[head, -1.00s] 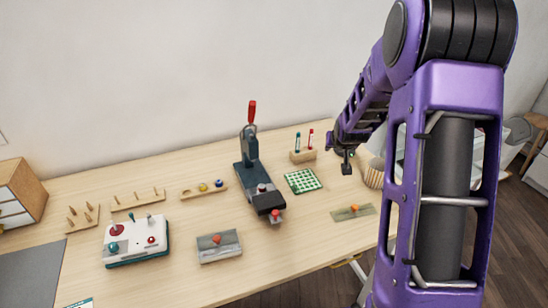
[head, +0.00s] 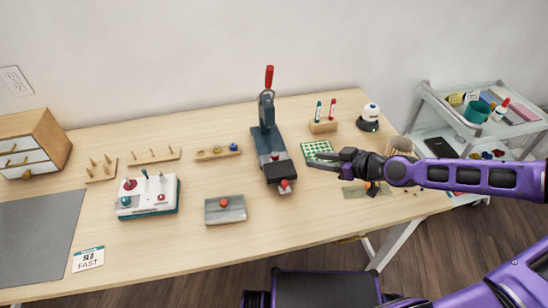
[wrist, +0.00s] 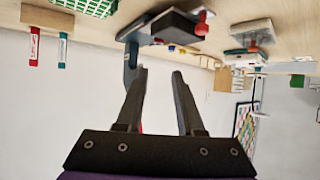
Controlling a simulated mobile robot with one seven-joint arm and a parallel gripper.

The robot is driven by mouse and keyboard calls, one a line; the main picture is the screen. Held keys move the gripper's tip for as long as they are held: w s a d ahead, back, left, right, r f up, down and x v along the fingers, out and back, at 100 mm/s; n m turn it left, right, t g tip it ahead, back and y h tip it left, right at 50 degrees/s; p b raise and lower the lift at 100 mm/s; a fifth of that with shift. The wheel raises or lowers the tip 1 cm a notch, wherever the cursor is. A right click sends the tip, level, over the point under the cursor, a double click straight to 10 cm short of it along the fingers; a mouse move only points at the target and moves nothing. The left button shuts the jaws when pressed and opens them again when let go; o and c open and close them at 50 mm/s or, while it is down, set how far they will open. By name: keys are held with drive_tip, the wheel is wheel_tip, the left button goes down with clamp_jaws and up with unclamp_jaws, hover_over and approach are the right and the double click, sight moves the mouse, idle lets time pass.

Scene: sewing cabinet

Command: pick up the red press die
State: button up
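Several red-topped pieces are in view, and I cannot tell for sure which is the red press die. One red knob (head: 284,184) sits at the front of the dark lever press (head: 268,138); it also shows in the wrist view (wrist: 202,28). Another red knob (head: 223,203) sits on a grey plate (head: 236,213). A wooden holder (head: 323,127) carries a red upright cylinder (head: 333,106) and a teal one (head: 318,109). My gripper (head: 322,159) is open and empty, over the green checked mat (head: 316,147), right of the press; the wrist view (wrist: 160,71) shows its fingers apart.
A wooden rack (head: 203,155) holds yellow and blue knobs. A white control box (head: 148,196) stands left, with peg boards behind it. The table's front middle is clear.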

drive_tip(key=b, duration=0.1)
approach(274, 154)
drive_tip(key=x, duration=0.2)
drive_tip(key=shift+w+a, duration=0.15)
drive_tip(key=shift+a, duration=0.15)
drive_tip(key=shift+x, duration=2.7)
drive_tip(key=shift+d+f, duration=0.1)
drive_tip(key=shift+f, duration=0.05)
clamp_jaws()
